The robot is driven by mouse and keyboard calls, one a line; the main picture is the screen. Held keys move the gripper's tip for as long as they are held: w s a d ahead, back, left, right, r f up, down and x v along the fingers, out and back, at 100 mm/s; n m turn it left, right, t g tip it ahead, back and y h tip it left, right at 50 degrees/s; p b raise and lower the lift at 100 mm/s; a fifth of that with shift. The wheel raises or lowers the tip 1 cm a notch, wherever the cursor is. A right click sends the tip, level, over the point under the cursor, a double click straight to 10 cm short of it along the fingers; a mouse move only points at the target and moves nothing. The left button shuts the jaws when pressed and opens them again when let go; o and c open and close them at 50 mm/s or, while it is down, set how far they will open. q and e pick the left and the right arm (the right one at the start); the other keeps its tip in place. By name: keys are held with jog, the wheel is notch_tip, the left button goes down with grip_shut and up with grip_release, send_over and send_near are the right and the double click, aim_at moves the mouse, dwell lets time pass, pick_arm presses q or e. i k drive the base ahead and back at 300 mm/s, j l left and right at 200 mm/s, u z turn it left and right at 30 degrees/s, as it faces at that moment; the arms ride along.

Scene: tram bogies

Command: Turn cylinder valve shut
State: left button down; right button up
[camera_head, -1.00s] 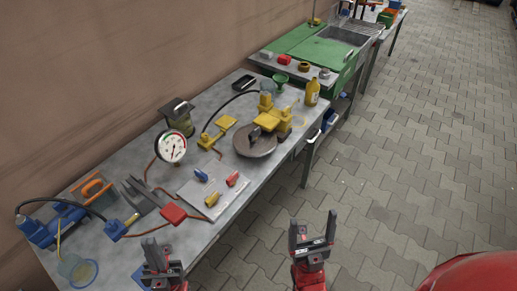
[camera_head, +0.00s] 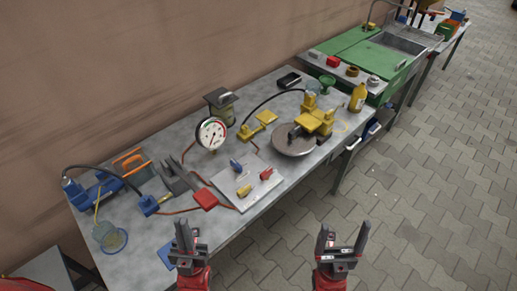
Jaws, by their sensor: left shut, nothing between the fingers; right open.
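A pale plate (camera_head: 258,188) lies on the grey bench with three small handles on it: blue (camera_head: 236,165), yellow (camera_head: 244,190) and red (camera_head: 266,174). A round white pressure gauge (camera_head: 212,133) stands behind the plate. I cannot tell which handle, if any, is the cylinder valve. My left gripper (camera_head: 187,234) is shut and empty, near the bench's front edge, in front and to the left of the plate. My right gripper (camera_head: 342,240) is open and empty, over the paved floor in front of the bench. Neither gripper touches a handle.
A red block (camera_head: 205,199) joins hoses left of the plate. A yellow pump-like device (camera_head: 317,121) stands by a round grey disc (camera_head: 294,140). A blue device (camera_head: 108,183) and a glass bowl (camera_head: 111,238) are at the left. The paved floor (camera_head: 420,220) at right is clear.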

aim_at(237, 167)
jog(key=i+l+u, duration=0.25)
jog(key=i+l, duration=0.15)
jog(key=l, duration=0.25)
jog(key=i+l+u, duration=0.1)
jog(key=l, duration=0.25)
jog(key=i, duration=0.05)
